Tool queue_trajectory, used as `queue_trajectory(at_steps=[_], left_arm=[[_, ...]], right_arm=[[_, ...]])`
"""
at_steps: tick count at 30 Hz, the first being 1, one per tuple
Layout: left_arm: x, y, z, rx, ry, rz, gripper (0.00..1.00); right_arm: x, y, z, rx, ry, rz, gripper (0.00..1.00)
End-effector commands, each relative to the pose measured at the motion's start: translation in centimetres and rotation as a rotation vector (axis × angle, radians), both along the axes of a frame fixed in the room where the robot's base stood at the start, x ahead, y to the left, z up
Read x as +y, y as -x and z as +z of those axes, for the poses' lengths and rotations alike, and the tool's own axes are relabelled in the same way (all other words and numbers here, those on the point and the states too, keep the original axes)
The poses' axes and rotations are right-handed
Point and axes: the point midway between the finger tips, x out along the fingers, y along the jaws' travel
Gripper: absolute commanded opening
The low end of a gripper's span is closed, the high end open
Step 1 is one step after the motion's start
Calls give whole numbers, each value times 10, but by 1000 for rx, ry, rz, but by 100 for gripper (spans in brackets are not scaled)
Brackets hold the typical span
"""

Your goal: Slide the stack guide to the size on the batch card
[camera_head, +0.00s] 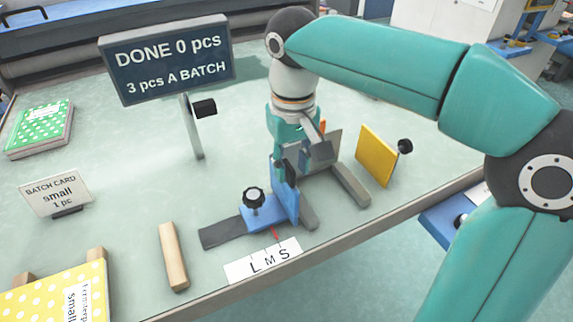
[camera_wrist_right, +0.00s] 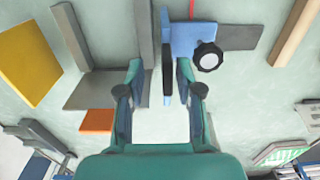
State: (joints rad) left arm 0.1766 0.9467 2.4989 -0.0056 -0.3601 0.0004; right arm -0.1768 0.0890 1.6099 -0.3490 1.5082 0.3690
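The blue stack guide (camera_head: 262,213), with an upright plate and black knob (camera_head: 253,197), sits on a dark rail (camera_head: 222,233). Its red pointer (camera_head: 275,234) reaches the white L M S strip (camera_head: 263,262) around M and S; I cannot tell the exact mark. The batch card (camera_head: 57,192) reads small, 1 pc. My right gripper (camera_head: 287,160) is down at the plate. In the right wrist view its fingers (camera_wrist_right: 159,68) are open, with the guide's dark-edged plate (camera_wrist_right: 168,75) between them, close to the right-hand finger. My left gripper is not in view.
A grey bracket with rails (camera_head: 350,186) stands right of the guide, with a yellow board (camera_head: 376,155) beyond. A wooden bar (camera_head: 173,256) lies to the left. The sign (camera_head: 167,60) reads DONE 0 pcs. The table's front edge is close to the strip.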

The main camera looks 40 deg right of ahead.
Motion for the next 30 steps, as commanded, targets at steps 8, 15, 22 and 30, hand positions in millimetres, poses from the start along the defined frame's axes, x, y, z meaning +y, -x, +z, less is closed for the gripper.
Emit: queue_trajectory(at_steps=[8,15,22,30], left_arm=[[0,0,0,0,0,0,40],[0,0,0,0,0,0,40],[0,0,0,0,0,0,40],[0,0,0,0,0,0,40]], right_arm=[[2,0,1,2,-2,2,35],[3,-1,26,-1,-3,4,35],[3,-3,69,-1,-2,3,35],[3,-3,106,1,-1,4,35]])
